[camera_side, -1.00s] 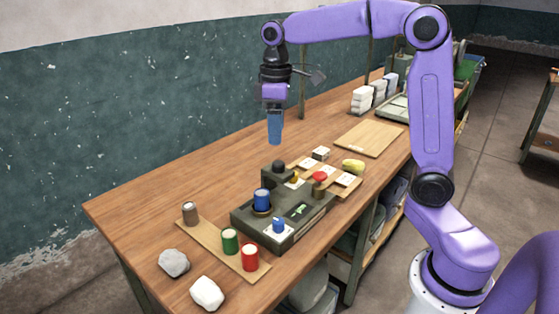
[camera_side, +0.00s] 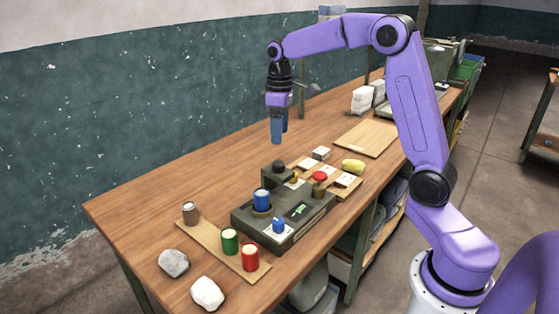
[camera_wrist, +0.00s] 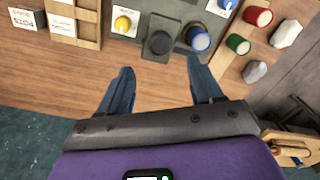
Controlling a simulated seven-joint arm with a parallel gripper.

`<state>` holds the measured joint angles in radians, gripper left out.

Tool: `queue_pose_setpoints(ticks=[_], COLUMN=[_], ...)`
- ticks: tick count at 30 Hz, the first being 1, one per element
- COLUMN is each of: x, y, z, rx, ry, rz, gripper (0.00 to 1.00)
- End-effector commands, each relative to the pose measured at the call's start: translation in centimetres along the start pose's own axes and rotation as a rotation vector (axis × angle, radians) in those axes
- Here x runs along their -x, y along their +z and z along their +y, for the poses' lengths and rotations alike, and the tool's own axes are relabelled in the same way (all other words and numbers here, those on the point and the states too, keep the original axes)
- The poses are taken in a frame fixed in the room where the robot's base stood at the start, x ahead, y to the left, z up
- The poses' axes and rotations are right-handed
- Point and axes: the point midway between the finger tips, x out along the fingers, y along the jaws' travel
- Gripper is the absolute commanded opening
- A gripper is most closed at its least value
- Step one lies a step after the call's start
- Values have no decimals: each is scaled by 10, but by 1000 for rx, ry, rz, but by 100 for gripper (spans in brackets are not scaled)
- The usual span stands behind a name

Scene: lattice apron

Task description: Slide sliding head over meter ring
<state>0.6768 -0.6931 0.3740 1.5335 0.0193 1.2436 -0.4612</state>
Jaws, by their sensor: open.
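The dark measuring device (camera_side: 300,228) stands on the bench. At its back is a raised block with a round black knob (camera_side: 279,166), which looks like the sliding head; the knob also shows in the wrist view (camera_wrist: 158,43). Beside it a blue cylinder (camera_side: 262,196) stands in a brass-coloured ring (camera_side: 261,210), probably the meter ring; the cylinder also shows in the wrist view (camera_wrist: 198,39). My gripper (camera_side: 278,141) is open and empty, fingers down, above the bench and apart from the device. In the wrist view its fingertips (camera_wrist: 160,68) lie either side of the black knob's line.
A wooden strip (camera_side: 212,240) carries brown, green (camera_side: 230,240) and red (camera_side: 250,256) cylinders. Two pale stones (camera_side: 174,262) lie nearby. Labelled white blocks sit on wooden trays (camera_side: 350,189) behind the device, near a yellow object (camera_side: 353,167). Bare bench lies left of the device.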

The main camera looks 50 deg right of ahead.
Motion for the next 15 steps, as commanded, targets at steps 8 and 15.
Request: queue_pose_setpoints(ticks=[8,15], x=[-53,-86], y=[1,1], z=[0,0], rx=[1,0], ry=[-2,-1], rz=[-4,-3], gripper=[65,65])
